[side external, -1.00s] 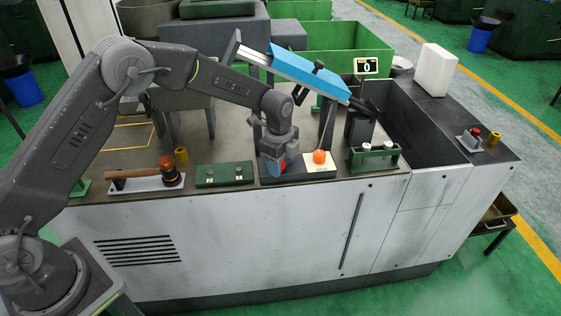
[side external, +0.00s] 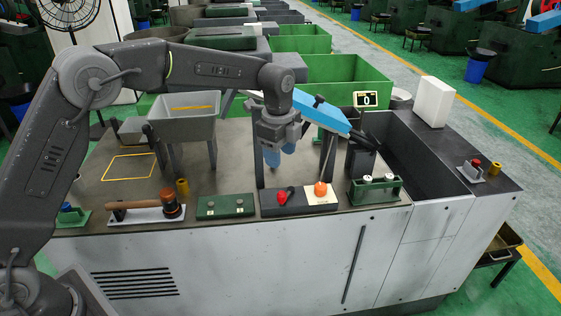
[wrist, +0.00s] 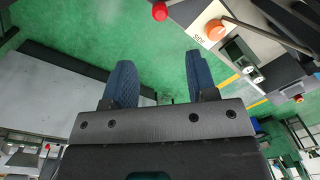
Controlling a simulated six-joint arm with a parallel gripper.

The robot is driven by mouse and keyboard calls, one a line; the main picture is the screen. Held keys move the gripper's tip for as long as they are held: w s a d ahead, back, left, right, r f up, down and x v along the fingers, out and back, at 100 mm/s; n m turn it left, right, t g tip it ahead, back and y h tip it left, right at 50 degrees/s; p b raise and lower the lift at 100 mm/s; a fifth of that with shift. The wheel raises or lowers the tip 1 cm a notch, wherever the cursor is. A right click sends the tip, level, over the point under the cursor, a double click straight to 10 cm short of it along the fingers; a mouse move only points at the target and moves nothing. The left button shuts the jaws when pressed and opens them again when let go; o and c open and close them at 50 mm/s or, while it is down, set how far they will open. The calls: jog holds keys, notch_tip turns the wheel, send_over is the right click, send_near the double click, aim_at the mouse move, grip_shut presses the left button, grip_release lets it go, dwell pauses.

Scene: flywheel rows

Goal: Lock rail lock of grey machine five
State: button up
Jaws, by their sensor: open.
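A red knob (side external: 283,197) sits on a dark base (side external: 270,208) at the front edge of the grey machine (side external: 235,255); no label shows that it is the rail lock. Beside it, an orange ball lever (side external: 320,188) rises from a pale plate (side external: 327,200). The knob and ball also show near the top of the wrist view as a red knob (wrist: 160,12) and an orange ball (wrist: 215,30). My gripper (side external: 280,152) is open and empty, with its blue fingers above and behind the red knob, apart from it. The open fingers (wrist: 160,75) also show in the wrist view.
A blue sloping rail (side external: 322,112) stands behind my gripper. A green block with white caps (side external: 375,186) is to the right. A green two-button box (side external: 225,206) and a mallet (side external: 150,208) are to the left. A grey bin (side external: 183,118) stands behind.

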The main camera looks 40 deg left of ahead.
jog(key=shift+c, duration=0.2)
jog(key=shift+c, duration=0.7)
jog(key=shift+d+f+n, duration=0.15)
jog(key=shift+d+n, duration=0.1)
jog(key=shift+n, duration=0.05)
jog(key=shift+c, duration=0.7)
jog(key=d+n+y, duration=0.1)
jog(key=n, duration=0.1)
jog(key=s+d+f+n+y, duration=0.1)
jog(key=d+n, duration=0.1)
jog(key=n, duration=0.1)
jog(key=d+f+n+y, duration=0.1)
jog(key=d+n, duration=0.1)
jog(key=shift+s+f+n+t, duration=0.25)
jog(key=shift+s+n+t, duration=0.1)
jog(key=shift+n+t, duration=0.05)
grip_shut()
jog(key=s+d+f+n+t+y, duration=0.25)
jog(key=d+n, duration=0.45)
jog(key=n, duration=0.4)
jog(key=shift+w+a+f, duration=0.7)
jog(key=shift+a+f, duration=0.5)
jog(key=shift+a, duration=0.3)
jog(key=shift+w+a+f, duration=0.75)
jog(key=shift+a+f, duration=0.45)
jog(key=shift+a, duration=0.35)
jog(key=shift+w+a+f, duration=0.7)
jog(key=shift+a+f, duration=0.5)
jog(key=shift+a, duration=0.3)
